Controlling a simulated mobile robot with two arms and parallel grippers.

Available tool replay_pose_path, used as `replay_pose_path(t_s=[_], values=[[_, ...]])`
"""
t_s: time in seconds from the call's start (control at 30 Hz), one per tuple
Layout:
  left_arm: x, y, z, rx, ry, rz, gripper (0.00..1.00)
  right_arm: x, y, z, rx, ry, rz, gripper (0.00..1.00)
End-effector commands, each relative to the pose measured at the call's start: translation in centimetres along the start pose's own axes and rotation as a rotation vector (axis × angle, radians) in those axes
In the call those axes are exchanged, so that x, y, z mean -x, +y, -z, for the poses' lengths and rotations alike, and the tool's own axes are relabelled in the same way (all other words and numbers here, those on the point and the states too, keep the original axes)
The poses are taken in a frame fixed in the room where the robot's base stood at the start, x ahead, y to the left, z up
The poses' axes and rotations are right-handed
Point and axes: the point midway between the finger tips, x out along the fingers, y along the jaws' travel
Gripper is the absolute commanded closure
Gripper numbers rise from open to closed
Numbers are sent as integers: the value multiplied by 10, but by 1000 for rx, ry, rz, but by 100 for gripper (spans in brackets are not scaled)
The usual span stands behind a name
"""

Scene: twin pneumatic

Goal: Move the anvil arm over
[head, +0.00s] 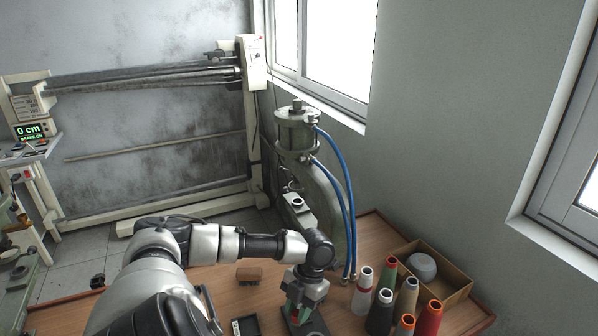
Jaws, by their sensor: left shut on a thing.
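The green pneumatic press (299,135) stands at the back of the wooden table, with a curved frame and blue hoses. My left arm reaches in from the lower left and bends down in front of the press. My left gripper (301,297) points down at the press's lower front and is shut on what seems to be the anvil arm (300,321), a dark piece with green and red parts. The gripper and wrist hide much of it, so I cannot make out its full shape. My right gripper is not in view.
Several thread cones (386,298) stand just right of the gripper. An open cardboard box (455,277) with a grey round item lies behind them. A wall and windows bound the right side.

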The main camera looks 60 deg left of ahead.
Motion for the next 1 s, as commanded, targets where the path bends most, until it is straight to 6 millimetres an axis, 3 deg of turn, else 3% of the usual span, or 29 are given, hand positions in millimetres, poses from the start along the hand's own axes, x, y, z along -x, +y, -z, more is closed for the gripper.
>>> replay_pose_path(t_s=[0.17,0.2,0.33,0.7,0.87,1.0], values=[[1,1,0,0,-2,-3,100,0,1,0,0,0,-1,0],[1,1,0,1,-2,-3,69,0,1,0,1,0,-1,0],[1,1,0,1,-2,-2,49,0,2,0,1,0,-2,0],[5,1,-1,1,-3,-2,48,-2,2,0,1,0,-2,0],[28,1,-2,1,-7,-1,48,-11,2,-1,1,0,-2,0],[58,1,-2,2,-8,-1,48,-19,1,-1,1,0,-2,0]])
